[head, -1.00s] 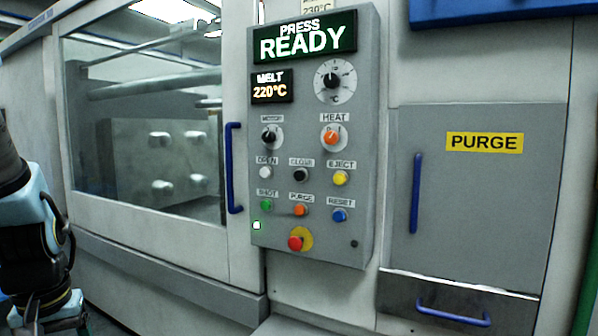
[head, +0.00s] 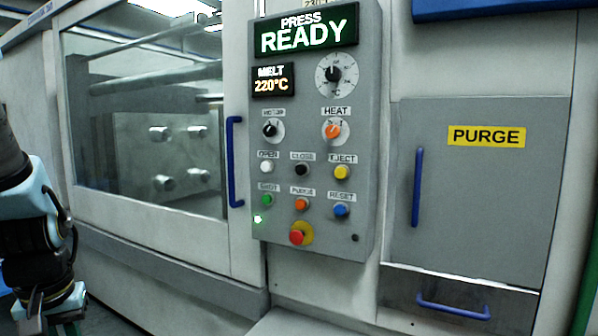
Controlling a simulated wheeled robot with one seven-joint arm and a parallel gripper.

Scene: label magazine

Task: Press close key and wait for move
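The close key (head: 301,170) is a black round button under a "CLOSE" label on the grey control panel (head: 362,200). It sits between the white open key (head: 265,167) and the yellow eject key (head: 342,172). The panel's display (head: 306,35) reads "PRESS READY" in white on green. A smaller display (head: 272,79) reads "MELT 220°C". Behind the window, a metal mould plate (head: 140,185) with several round studs shows. My arm is at the left edge, well apart from the panel. My gripper's fingertips are not clearly visible.
A sliding window door (head: 150,215) with a blue vertical handle (head: 234,162) lies left of the panel. A purge door (head: 485,200) with a blue handle (head: 417,187) is to the right. A red emergency button (head: 297,237) sits low on the panel. The space before the panel is clear.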

